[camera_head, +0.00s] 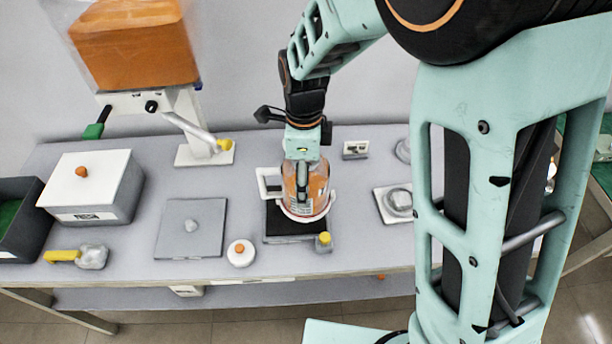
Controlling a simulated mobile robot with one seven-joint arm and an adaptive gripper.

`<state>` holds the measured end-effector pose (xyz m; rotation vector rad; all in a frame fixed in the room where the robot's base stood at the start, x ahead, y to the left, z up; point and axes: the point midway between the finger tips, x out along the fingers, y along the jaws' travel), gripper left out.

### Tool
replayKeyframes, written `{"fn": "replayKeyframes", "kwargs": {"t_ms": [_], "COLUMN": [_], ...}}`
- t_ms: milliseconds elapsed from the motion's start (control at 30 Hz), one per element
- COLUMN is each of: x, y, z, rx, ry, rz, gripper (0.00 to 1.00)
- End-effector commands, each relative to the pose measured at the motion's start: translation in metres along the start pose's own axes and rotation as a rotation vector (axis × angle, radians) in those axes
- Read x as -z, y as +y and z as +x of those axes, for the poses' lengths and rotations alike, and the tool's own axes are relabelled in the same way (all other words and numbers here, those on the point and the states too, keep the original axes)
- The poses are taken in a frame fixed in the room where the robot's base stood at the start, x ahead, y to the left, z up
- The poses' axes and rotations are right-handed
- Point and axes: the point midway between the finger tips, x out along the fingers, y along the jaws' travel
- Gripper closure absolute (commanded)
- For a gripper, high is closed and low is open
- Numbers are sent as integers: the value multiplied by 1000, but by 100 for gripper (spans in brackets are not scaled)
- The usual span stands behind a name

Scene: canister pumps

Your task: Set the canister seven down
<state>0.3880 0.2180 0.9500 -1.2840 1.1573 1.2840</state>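A clear canister with orange contents and a pale label (316,188) is upright directly under my gripper (302,172), over a black square pad (287,228). A white ring or rim (308,217) shows around its lower part. My gripper points down at the canister's top. Its fingers blend into the canister, so I cannot tell whether they are closed on it. I also cannot tell whether the canister's base touches the pad or hangs just above it. No number is readable on the canister.
A yellow-topped small block (323,243) is close at the pad's front right corner. A white round item with an orange knob (240,253) and a grey plate (190,229) are left. A round fitting on a white plate (398,201) is right. A pump with an orange-filled hopper (135,45) stands back left.

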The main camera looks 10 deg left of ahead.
Motion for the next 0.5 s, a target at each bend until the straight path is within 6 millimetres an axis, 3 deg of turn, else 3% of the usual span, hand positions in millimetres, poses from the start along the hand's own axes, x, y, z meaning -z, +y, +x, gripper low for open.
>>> {"fn": "replayKeyframes", "kwargs": {"t_ms": [233,500], "x": [-2,-2], "y": [-2,-3], "z": [33,34], "rx": [0,1], "ry": [0,-1], "rz": [0,-1], "gripper": [62,62]}}
